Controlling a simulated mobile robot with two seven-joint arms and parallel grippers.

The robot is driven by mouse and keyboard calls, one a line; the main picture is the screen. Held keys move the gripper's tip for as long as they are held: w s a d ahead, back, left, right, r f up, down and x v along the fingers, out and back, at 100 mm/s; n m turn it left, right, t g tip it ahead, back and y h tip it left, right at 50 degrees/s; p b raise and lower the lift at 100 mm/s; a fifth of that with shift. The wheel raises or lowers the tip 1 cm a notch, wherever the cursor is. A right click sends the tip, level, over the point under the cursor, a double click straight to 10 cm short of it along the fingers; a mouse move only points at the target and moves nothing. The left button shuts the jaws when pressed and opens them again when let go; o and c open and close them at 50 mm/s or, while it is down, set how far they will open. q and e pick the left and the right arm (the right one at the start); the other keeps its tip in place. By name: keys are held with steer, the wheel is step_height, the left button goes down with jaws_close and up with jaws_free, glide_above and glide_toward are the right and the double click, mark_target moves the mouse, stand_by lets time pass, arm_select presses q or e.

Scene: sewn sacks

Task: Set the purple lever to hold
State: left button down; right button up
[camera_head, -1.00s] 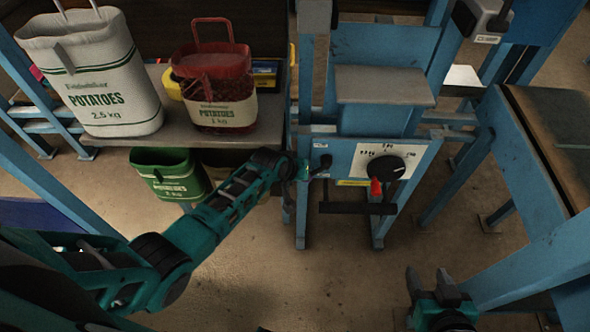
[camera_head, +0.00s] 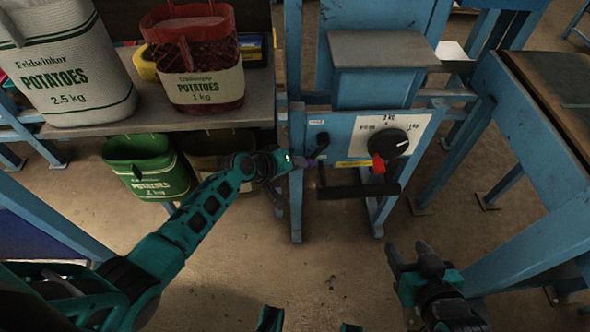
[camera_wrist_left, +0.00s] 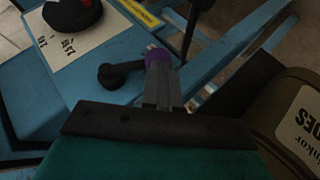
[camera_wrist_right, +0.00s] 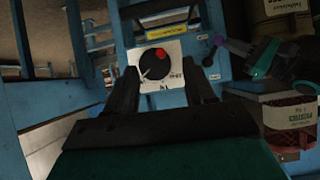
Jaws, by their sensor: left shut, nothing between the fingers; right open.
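The purple lever has a black arm and a purple knob (camera_head: 311,162). It sits on the left of the blue machine's front panel, pointing down-left. In the left wrist view the purple knob (camera_wrist_left: 157,57) is right at the tips of my left gripper (camera_wrist_left: 160,78). The fingers are shut with nothing between them; I cannot tell if they touch the knob. The knob also shows in the right wrist view (camera_wrist_right: 217,41). My left gripper (camera_head: 298,162) comes in from the left in the head view. My right gripper (camera_head: 409,258) is open and empty, in front of the machine. No hold mark is legible.
A black dial (camera_head: 389,144) with a red pointer sits on a white scale right of the lever. A dark bar (camera_head: 350,191) juts out below it. Potato sacks, white (camera_head: 75,70) and red (camera_head: 200,90), stand on the left shelf; a green one (camera_head: 150,170) stands below.

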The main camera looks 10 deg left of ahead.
arm_select(q)
steer(key=h+b, duration=0.1)
steer(key=b, duration=0.1)
steer(key=d+f+b, duration=0.1)
steer(key=b, duration=0.2)
steer(key=f+n+t+h+b, duration=0.1)
steer(key=b, duration=0.2)
steer(key=shift+w+d+f+h, duration=0.2)
steer(key=shift+w+d+h, duration=0.05)
steer(key=shift+d+h, duration=0.05)
steer(key=shift+w+d+f, duration=0.1)
steer(key=shift+d+f, duration=0.2)
steer(key=shift+d, duration=0.05)
steer(key=shift+b, duration=0.3)
